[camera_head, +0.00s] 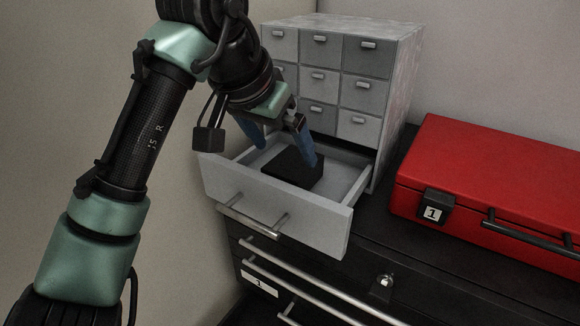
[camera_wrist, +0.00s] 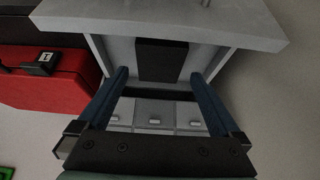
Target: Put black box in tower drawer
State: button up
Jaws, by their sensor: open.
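The black box (camera_head: 291,168) lies inside the pulled-out bottom drawer (camera_head: 270,205) of the grey drawer tower (camera_head: 392,75). In the wrist view the black box (camera_wrist: 162,62) rests on the floor of the open drawer (camera_wrist: 205,22). My gripper (camera_head: 285,150) is open above the drawer, with its blue fingers apart. In the head view one finger overlaps the right side of the box. In the wrist view the fingers (camera_wrist: 163,78) show on either side of the box with gaps, and nothing is between the jaws. I cannot tell the exact height of the fingertips over the box.
The tower stands on a black cabinet (camera_head: 400,265) with long metal handles. A red case (camera_head: 495,180) with a "1" tag sits to the right of the tower. The tower's small upper drawers (camera_head: 319,48) are shut. A wall is close on the left.

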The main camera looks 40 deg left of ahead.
jog(key=v, duration=0.5)
jog(key=shift+r+b, duration=0.1)
jog(key=shift+b, duration=0.2)
